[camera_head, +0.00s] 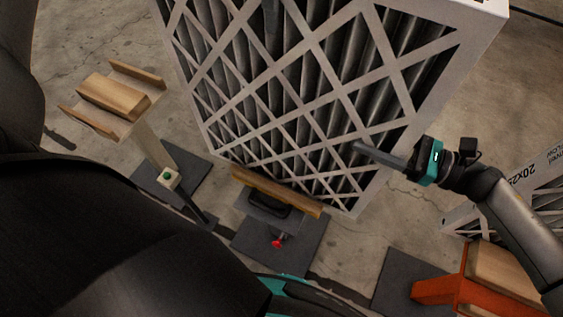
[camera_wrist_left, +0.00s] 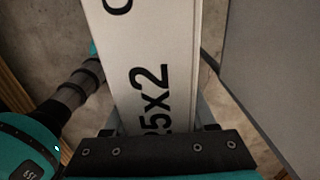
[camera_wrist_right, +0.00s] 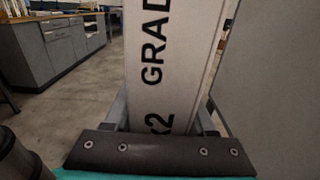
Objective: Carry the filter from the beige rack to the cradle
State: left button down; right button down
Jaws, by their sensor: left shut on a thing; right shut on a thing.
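A large box filter (camera_head: 305,95) with a white lattice face and dark pleats fills the upper middle of the head view. My right gripper (camera_head: 372,152) is shut on its right side; the right wrist view shows the printed white edge (camera_wrist_right: 170,60) between the fingers. My left gripper (camera_wrist_left: 158,118) is shut on another printed edge (camera_wrist_left: 150,50). In the head view, only what looks like its finger (camera_head: 271,22) shows at the top. A beige stand (camera_head: 150,140) with a wooden trough stands left. A low stand with a wooden bar (camera_head: 275,190) and red knob is below the filter. Contact is unclear.
An orange stand (camera_head: 455,290) with wood is at the lower right. Another printed filter (camera_head: 535,185) is behind my right arm. Dark base plates lie on the concrete floor. Grey cabinets (camera_wrist_right: 60,45) stand farther off in the right wrist view.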

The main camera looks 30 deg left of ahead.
pick_arm(q)
jog(key=shift+f+b, duration=0.35)
jog(key=shift+f, duration=0.1)
pick_arm(e)
jog(key=shift+f, duration=0.6)
pick_arm(q)
jog(key=shift+c, duration=1.1)
grip_release()
jog(key=shift+r, duration=0.1)
pick_arm(e)
jog(key=shift+c, duration=1.1)
grip_release()
jog(key=shift+r, duration=0.2)
pick_arm(q)
notch_tip(320, 180, up, 12)
jog(key=shift+f, duration=0.1)
pick_arm(e)
jog(key=d, duration=1.2)
jog(key=shift+s, duration=0.1)
